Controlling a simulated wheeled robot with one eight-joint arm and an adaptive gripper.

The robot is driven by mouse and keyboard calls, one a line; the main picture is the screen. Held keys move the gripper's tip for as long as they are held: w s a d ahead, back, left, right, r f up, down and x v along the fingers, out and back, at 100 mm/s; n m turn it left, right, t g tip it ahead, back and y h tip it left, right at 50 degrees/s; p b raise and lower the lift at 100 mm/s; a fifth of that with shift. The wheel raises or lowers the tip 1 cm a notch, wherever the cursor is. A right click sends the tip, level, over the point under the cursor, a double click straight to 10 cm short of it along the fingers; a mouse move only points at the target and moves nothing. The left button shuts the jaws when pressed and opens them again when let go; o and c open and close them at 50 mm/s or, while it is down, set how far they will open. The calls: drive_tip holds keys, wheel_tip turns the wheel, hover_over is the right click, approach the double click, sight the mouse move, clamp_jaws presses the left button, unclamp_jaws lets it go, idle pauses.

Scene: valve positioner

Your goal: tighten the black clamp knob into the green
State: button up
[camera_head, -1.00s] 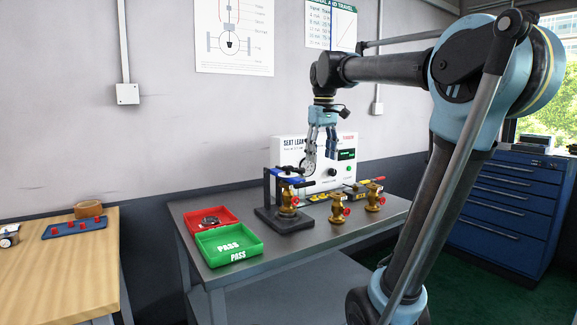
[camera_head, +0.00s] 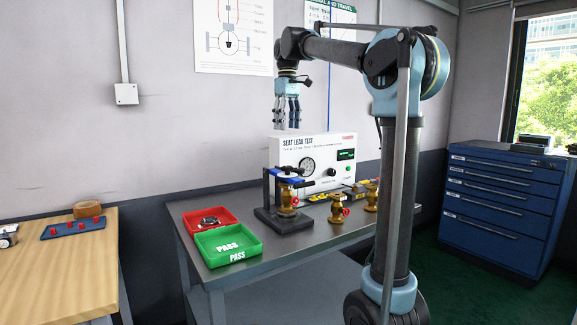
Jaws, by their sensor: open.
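The clamp fixture (camera_head: 284,220) stands on the grey table, with a dark base, a dark upright and a blue bar across its top. What looks like its black clamp knob (camera_head: 286,171) sits above the bar. A brass valve (camera_head: 287,198) stands under the bar. My gripper (camera_head: 287,127) is open and empty, pointing down in the air well above the clamp, in front of the wall. The tester panel (camera_head: 290,148) behind has a round gauge (camera_head: 307,166) and a small green display (camera_head: 346,155). Any green mark on the clamp is too small to tell.
A red tray (camera_head: 210,218) holding a dark round item and a green PASS tray (camera_head: 229,245) lie to the left. A wooden bench (camera_head: 60,265) is far left, a blue drawer cabinet (camera_head: 505,205) far right.

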sight(288, 166)
wheel_tip(288, 166, down, 15)
drive_tip(key=shift+r, duration=0.1)
idle(0.4)
drive_tip(key=shift+c, duration=0.5)
drive_tip(key=c, duration=1)
